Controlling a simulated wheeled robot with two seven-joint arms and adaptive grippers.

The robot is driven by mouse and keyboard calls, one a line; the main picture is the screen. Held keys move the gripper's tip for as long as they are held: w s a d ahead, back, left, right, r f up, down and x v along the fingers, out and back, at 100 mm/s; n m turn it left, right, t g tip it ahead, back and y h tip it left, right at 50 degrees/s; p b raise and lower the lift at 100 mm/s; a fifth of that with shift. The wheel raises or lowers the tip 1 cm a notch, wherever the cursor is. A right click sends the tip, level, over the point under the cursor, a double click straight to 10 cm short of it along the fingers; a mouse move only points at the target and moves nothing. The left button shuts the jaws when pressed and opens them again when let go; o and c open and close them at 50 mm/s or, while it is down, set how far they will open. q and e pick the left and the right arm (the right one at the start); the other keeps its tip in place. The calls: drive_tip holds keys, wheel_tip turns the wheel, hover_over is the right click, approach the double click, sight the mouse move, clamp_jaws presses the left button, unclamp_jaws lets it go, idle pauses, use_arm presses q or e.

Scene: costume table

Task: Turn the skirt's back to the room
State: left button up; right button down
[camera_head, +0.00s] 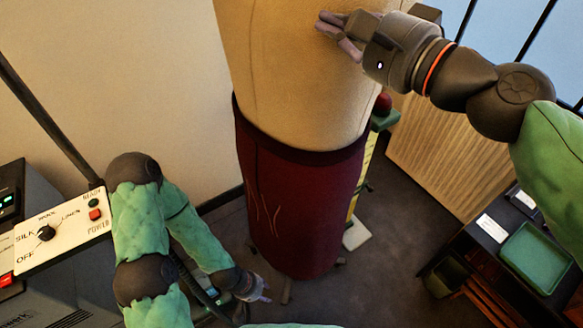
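The dark red skirt (305,220) hangs on a beige dress form (300,80) in the middle of the head view. Thin pale lines run down the visible side of the skirt, and a darker waistband rings its top. My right gripper (338,34) is in front of the upper part of the form, above the skirt; I cannot tell whether it touches. My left gripper (258,292) is low, beside the skirt's bottom left, apparently empty. It is too small to tell its opening.
At lower right a dark table (480,265) carries a green tray (540,257). A wooden panel (440,160) stands behind at right. Grey floor surrounds the form.

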drive_tip(key=d, duration=0.1)
drive_tip(key=w+d+n+g+y+b, duration=0.1)
drive_tip(key=d+g+b, duration=0.1)
drive_tip(key=d, duration=0.1)
drive_tip(key=shift+w+f+n+y, duration=0.3)
drive_tip(key=shift+f+n+y, duration=0.05)
drive_tip(key=shift+n+y, duration=0.05)
drive_tip(key=shift+d+r, duration=0.1)
drive_tip(key=shift+d, duration=0.05)
drive_tip(key=shift+r+y, duration=0.2)
drive_tip(key=shift+y, duration=0.1)
drive_tip(key=shift+d, duration=0.1)
drive_tip(key=shift+w+d+r, duration=0.1)
drive_tip(key=shift+d, duration=0.15)
drive_tip(key=shift+w+d+r+b, duration=0.15)
drive_tip(key=shift+w+d, duration=0.2)
drive_tip(key=shift+d, duration=0.45)
drive_tip(key=shift+w+d+b, duration=0.1)
drive_tip(key=shift+w+d, duration=0.25)
drive_tip(key=shift+d, duration=0.45)
drive_tip(key=shift+w+d+r+b, duration=0.15)
drive_tip(key=shift+w+d, duration=0.2)
drive_tip(key=shift+d, duration=0.45)
